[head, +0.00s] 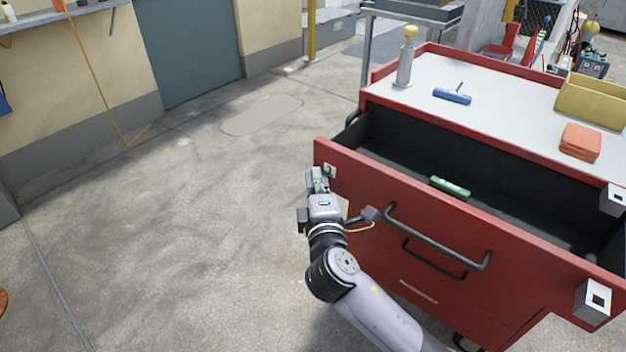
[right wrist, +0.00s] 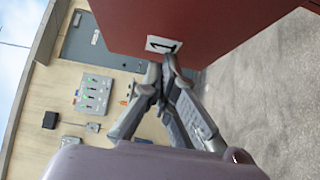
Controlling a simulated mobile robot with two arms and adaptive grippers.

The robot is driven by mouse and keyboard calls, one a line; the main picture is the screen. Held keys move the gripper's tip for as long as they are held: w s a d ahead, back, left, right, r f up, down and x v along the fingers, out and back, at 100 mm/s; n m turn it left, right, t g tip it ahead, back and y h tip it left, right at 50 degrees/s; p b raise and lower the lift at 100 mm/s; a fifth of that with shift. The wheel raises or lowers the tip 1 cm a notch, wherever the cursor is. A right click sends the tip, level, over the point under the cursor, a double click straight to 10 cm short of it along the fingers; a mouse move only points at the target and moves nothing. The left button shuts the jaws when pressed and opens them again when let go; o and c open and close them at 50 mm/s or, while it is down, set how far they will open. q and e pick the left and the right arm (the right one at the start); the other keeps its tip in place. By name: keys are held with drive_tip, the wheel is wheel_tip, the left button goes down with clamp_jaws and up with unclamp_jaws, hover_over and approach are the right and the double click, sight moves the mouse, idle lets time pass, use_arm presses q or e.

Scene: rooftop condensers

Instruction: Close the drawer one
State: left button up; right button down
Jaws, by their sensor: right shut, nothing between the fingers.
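Drawer one (head: 375,185) is the top drawer of a red tool cart and stands pulled out, its dark inside showing. A white label with a 1 (right wrist: 163,45) is on its front face in the right wrist view. A dark bar handle (head: 437,240) is on its front. My right gripper (head: 318,180) is shut and empty at the left end of the drawer front, beside the label. In the right wrist view its fingertips (right wrist: 167,62) are at the label's edge; I cannot tell whether they touch. My left gripper is not in view.
A green object (head: 450,188) lies in the drawer. The cart top (head: 500,110) carries a grey bottle (head: 406,62), a blue tool (head: 452,96), an orange cloth (head: 580,142) and a yellow bin (head: 590,100). The concrete floor (head: 180,220) at left is clear.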

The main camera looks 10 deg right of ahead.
drive_tip(key=w+d, duration=0.2)
drive_tip(key=w+d+p, duration=0.1)
drive_tip(key=w+d, duration=0.1)
drive_tip(key=d, duration=0.1)
drive_tip(key=w+d+p, duration=0.1)
drive_tip(key=w+d, duration=0.1)
drive_tip(key=d, duration=0.1)
drive_tip(key=shift+w+r, duration=0.15)
drive_tip(key=shift+w, duration=0.1)
drive_tip(key=w+d, duration=0.6)
drive_tip(key=shift+d, duration=0.4)
drive_tip(key=shift+w+d, duration=0.35)
drive_tip(key=shift+d, duration=0.05)
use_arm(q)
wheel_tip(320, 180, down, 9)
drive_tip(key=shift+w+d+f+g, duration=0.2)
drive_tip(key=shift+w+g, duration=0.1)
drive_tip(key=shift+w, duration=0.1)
use_arm(e)
drive_tip(key=shift+d, duration=0.1)
drive_tip(key=shift+r, duration=0.1)
